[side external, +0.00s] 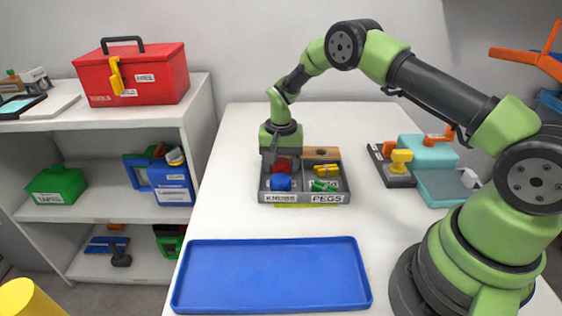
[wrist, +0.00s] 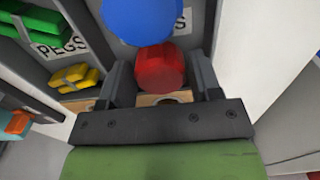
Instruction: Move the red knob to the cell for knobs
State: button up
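The red knob (wrist: 160,70) is between the two fingers of my gripper (wrist: 161,72), whose inner faces meet its sides in the wrist view. In the side view the red knob (side external: 284,166) is at the back of the cell labelled KNOBS (side external: 279,198), low under my gripper (side external: 279,157). A blue knob (side external: 281,183) sits in front of it in the same cell; in the wrist view the blue knob (wrist: 143,18) overlaps or touches the red one. I cannot tell whether the red knob rests on the cell floor.
The PEGS cell (side external: 327,198) beside it holds green and yellow pegs (side external: 326,171). A blue tray (side external: 270,275) is empty in front. A teal machine (side external: 430,165) and a dark holder with a yellow knob (side external: 401,158) stand right.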

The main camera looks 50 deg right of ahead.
notch_tip(320, 180, up, 12)
notch_tip(320, 180, up, 10)
jog(key=n+t, duration=0.1)
jog(key=t, duration=0.1)
send_over(281, 162)
jog(key=s+a, duration=0.2)
jog(key=s, duration=0.2)
jog(key=s+a+r+n+t+y, duration=0.1)
jog(key=s+a+r+n+t, duration=0.1)
jog(key=s+r, duration=0.35)
jog(key=s+a+r+n+t, duration=0.1)
jog(key=s+a+r, duration=0.15)
jog(key=s, duration=0.65)
jog(key=s+a+n+t+y, duration=0.1)
jog(key=s+t, duration=0.1)
jog(key=s, duration=0.6)
jog(key=shift+f+n, duration=0.3)
jog(key=shift+f, duration=0.1)
jog(key=shift+a, duration=0.1)
